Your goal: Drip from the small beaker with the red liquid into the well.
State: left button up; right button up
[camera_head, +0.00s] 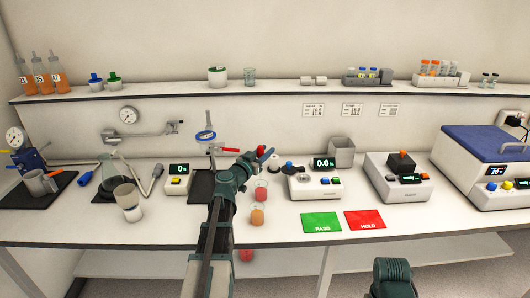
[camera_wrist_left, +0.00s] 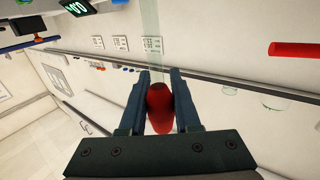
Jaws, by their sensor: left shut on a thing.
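My left gripper (camera_head: 262,156) is over the bench, behind and above the small beaker with red liquid (camera_head: 261,190). It is shut on a dropper, whose red bulb (camera_wrist_left: 160,108) sits between the fingers in the left wrist view. The dropper's clear tube (camera_wrist_left: 151,30) runs away from the fingers; its tip is out of that view. A beaker with orange liquid (camera_head: 257,214) stands in front of the red one. To their right is a white meter (camera_head: 325,186) reading 0.0%, with a pale round spot, perhaps the well (camera_head: 302,179). My right gripper is not in view.
A green PASS mat (camera_head: 321,222) and a red HOLD mat (camera_head: 364,219) lie at the front edge. A grey open container (camera_head: 342,152) stands behind the meter. A burner-like stand with a blue ring (camera_head: 205,135) is left of my gripper. A shelf (camera_head: 290,87) runs along the back.

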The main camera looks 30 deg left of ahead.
pick_arm(q)
notch_tip(320, 180, down, 8)
jog(key=b, duration=0.7)
jog(key=shift+o, duration=0.5)
grip_shut()
dwell(1.8)
